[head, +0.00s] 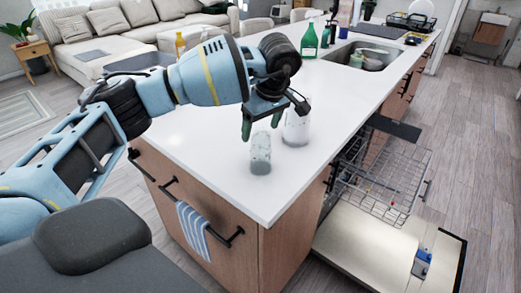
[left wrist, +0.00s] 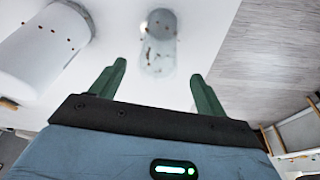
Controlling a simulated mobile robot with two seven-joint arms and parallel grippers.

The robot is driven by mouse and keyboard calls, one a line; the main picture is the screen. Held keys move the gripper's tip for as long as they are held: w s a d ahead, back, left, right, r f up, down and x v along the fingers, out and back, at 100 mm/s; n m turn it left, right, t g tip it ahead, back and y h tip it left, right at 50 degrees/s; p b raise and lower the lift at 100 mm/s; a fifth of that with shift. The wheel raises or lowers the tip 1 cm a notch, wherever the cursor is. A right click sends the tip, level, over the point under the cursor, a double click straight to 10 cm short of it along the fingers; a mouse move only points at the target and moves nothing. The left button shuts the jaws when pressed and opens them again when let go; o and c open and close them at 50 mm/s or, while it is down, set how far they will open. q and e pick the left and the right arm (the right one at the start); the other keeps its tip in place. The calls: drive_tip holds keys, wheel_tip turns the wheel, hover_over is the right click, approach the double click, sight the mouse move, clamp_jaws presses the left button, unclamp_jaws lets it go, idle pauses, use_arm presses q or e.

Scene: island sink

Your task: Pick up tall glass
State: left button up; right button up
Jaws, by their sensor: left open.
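Two pale, speckled cylindrical vessels stand upright near the island's front corner. A see-through glass (head: 260,160) is nearest the corner; it also shows in the left wrist view (left wrist: 158,50), beyond and between my fingertips. A wider, whiter vessel (head: 296,128) stands just behind and right of it; it shows large at left in the left wrist view (left wrist: 45,45). I cannot tell for sure which is the tall glass. My left gripper (head: 261,122) points down above the nearer glass, open and empty; its green fingers show in the left wrist view (left wrist: 160,85). My right gripper is out of view.
The white island top (head: 215,130) is clear around the vessels. Green bottles (head: 309,42), a yellow bottle (head: 180,45) and the sink (head: 368,57) lie farther back. An open dishwasher with its rack (head: 385,180) pulled out is at right. A striped towel (head: 192,228) hangs in front.

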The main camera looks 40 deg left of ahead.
sight(260, 132)
use_arm(q)
drive_tip(key=shift+x, duration=2.55)
drive_tip(key=shift+w, duration=0.1)
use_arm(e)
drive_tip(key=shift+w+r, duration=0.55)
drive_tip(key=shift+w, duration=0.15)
use_arm(q)
drive_tip(key=c, duration=1.1)
drive_tip(key=shift+c, duration=0.4)
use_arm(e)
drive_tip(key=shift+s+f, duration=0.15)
use_arm(q)
drive_tip(key=shift+r, duration=0.15)
drive_tip(key=shift+r, duration=0.55)
wheel_tip(260, 132, up, 2)
drive_tip(key=shift+w+r, duration=0.1)
drive_tip(key=shift+r, duration=0.1)
drive_tip(key=s+d, duration=0.4)
drive_tip(key=s, duration=0.3)
drive_tip(key=s+d+r, duration=0.1)
drive_tip(key=s+d, duration=0.3)
drive_tip(key=s, duration=0.3)
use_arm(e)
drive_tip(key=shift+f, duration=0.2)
